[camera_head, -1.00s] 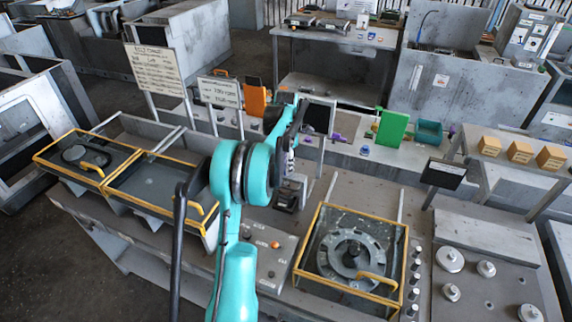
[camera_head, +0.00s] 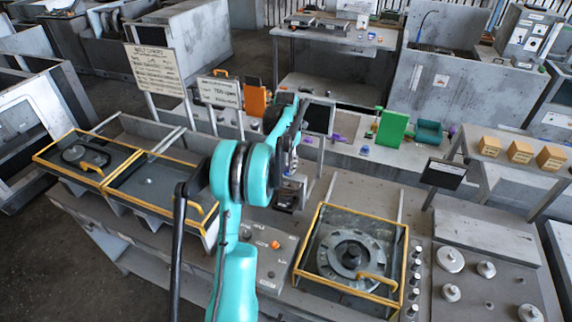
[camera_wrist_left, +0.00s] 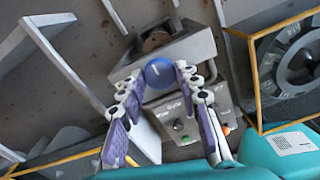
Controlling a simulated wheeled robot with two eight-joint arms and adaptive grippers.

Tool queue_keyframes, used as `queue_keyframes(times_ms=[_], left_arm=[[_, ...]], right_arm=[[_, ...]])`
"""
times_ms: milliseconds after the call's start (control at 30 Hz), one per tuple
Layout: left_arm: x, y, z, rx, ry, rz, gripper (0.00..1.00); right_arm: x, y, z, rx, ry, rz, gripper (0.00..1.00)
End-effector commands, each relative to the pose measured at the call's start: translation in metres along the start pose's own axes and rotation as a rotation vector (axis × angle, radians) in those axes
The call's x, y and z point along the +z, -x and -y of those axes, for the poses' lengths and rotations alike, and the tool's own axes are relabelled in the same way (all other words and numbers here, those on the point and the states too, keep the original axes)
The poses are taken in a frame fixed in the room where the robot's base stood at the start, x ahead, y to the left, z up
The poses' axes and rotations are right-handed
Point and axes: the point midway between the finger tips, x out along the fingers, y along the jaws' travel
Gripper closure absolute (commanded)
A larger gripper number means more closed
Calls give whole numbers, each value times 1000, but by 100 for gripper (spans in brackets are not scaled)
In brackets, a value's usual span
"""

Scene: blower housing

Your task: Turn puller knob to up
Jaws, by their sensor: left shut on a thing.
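The puller knob is a round blue knob (camera_wrist_left: 158,72) with a light line on it, on the front of a grey block-like housing (camera_wrist_left: 187,47) in the left wrist view. The line runs nearly along the view's vertical, slightly tilted. My left gripper (camera_wrist_left: 160,76) has its purple-padded fingers on either side of the knob, shut on it. In the head view my left gripper (camera_head: 290,178) is partly hidden by my teal arm, and I cannot make out the knob there. My right gripper is in neither view.
A small control panel (camera_head: 262,258) with an orange button sits in front of the housing. A yellow-framed glass cover (camera_head: 318,235) over a round part stands to the right. Yellow-framed bins (camera_head: 160,187) stand to the left. Sign boards (camera_head: 154,68) rise behind.

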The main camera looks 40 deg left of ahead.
Motion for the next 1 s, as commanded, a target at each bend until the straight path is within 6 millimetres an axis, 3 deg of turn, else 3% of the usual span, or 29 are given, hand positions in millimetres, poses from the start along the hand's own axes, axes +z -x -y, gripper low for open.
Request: queue_keyframes(times_ms=[333, 367, 400, 433, 767, 1000], left_arm=[[0, 0, 0, 0, 2, 1, 96], [0, 0, 0, 0, 2, 0, 59], [0, 0, 0, 0, 2, 0, 49], [0, 0, 0, 0, 2, 0, 46], [0, 2, 0, 0, 1, 0, 46], [0, 40, 0, 0, 1, 0, 46]], right_arm=[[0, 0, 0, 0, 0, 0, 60], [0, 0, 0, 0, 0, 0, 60], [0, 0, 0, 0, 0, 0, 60], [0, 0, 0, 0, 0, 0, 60], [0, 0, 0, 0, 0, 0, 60], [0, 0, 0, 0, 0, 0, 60]])
